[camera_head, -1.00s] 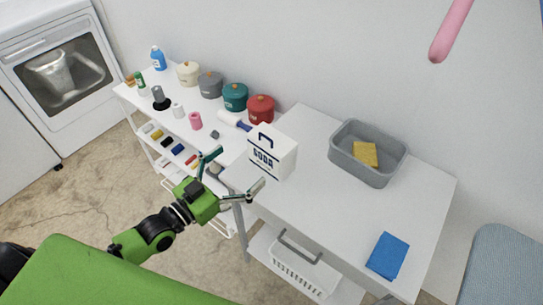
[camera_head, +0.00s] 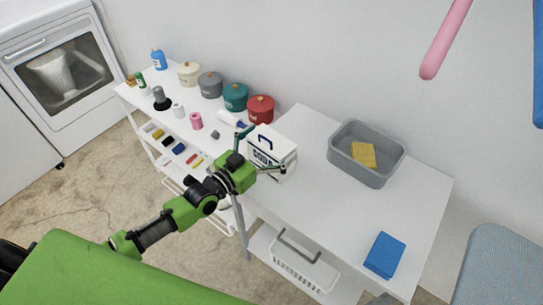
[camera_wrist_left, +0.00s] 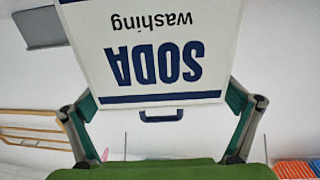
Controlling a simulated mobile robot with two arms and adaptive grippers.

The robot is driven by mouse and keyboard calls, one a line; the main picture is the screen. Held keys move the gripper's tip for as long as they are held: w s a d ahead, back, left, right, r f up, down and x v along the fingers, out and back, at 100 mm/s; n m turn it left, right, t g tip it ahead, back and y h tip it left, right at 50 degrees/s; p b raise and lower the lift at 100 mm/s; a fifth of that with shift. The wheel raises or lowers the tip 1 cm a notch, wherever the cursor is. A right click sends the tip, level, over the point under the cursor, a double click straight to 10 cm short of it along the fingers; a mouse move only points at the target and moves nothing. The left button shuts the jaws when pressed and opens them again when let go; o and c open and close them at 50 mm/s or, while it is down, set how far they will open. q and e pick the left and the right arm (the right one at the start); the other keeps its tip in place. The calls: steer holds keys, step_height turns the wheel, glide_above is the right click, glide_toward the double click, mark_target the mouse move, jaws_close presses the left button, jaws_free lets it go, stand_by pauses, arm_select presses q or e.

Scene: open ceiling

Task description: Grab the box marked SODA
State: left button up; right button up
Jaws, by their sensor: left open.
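The white box marked SODA (camera_head: 279,150) stands upright on the white table, with a dark blue handle on top. My left gripper (camera_head: 262,152) is open, with one finger on each side of the box in the head view. In the left wrist view the box (camera_wrist_left: 150,55) appears upside down, with "SODA" and "washing" on it. The open fingers of the left gripper (camera_wrist_left: 160,117) show at the box's left and right edges. I cannot tell whether they touch it. My right gripper is not in view.
A grey bin (camera_head: 347,165) with a yellow sponge (camera_head: 363,154) stands right of the box. A blue cloth (camera_head: 384,255) lies at the table's right end. A red pot (camera_head: 261,108) and other pots stand behind the box to the left. A white basket (camera_head: 303,268) sits below.

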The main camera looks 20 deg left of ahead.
arm_select(q)
steer(key=c, duration=1.7)
steer(key=shift+r, duration=0.25)
steer(key=shift+c, duration=1)
